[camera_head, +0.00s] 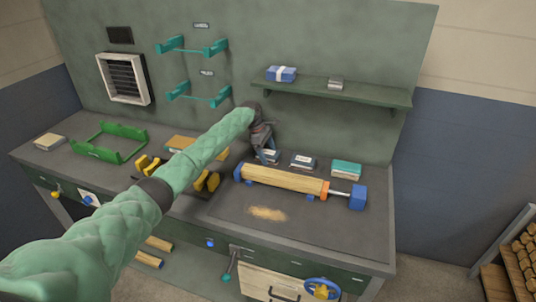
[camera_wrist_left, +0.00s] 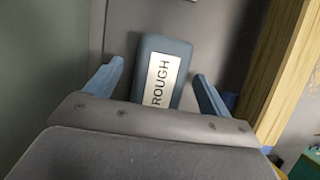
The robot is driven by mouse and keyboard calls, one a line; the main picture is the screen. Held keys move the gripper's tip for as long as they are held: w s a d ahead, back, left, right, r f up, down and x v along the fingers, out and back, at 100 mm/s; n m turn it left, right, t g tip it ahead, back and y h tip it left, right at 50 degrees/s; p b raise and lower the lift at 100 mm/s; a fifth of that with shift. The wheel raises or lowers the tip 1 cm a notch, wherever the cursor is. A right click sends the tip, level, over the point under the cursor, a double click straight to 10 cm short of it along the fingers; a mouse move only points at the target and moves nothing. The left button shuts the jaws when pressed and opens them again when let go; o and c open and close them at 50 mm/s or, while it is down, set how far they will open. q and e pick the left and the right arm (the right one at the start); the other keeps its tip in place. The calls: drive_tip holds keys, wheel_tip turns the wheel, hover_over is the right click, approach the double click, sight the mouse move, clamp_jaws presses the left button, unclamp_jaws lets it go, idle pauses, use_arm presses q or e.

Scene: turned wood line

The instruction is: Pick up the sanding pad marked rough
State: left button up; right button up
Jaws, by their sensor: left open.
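The sanding pad marked ROUGH (camera_wrist_left: 148,80) is a blue-grey block with a white label, lying on the bench top. My left gripper (camera_wrist_left: 158,75) is open, with one finger on each side of the pad and a visible gap on both sides. In the head view my left gripper (camera_head: 267,157) reaches down at the back of the bench and partly hides this pad (camera_head: 272,155). Two other pads lie to its right: a dark one with a light label (camera_head: 303,161) and a teal one (camera_head: 346,169). My right gripper is out of view.
A wooden cylinder (camera_head: 283,179) is held in a lathe with blue ends just in front of the pads; it also shows close by in the wrist view (camera_wrist_left: 284,70). Sawdust (camera_head: 268,213) lies before it. A shelf (camera_head: 320,90) overhangs behind. A green rack (camera_head: 108,143) stands left.

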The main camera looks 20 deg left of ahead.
use_arm(q)
drive_tip(key=shift+f, duration=0.25)
idle(0.7)
drive_tip(key=shift+c, duration=0.9)
drive_tip(key=c, duration=0.9)
drive_tip(key=shift+c, duration=0.2)
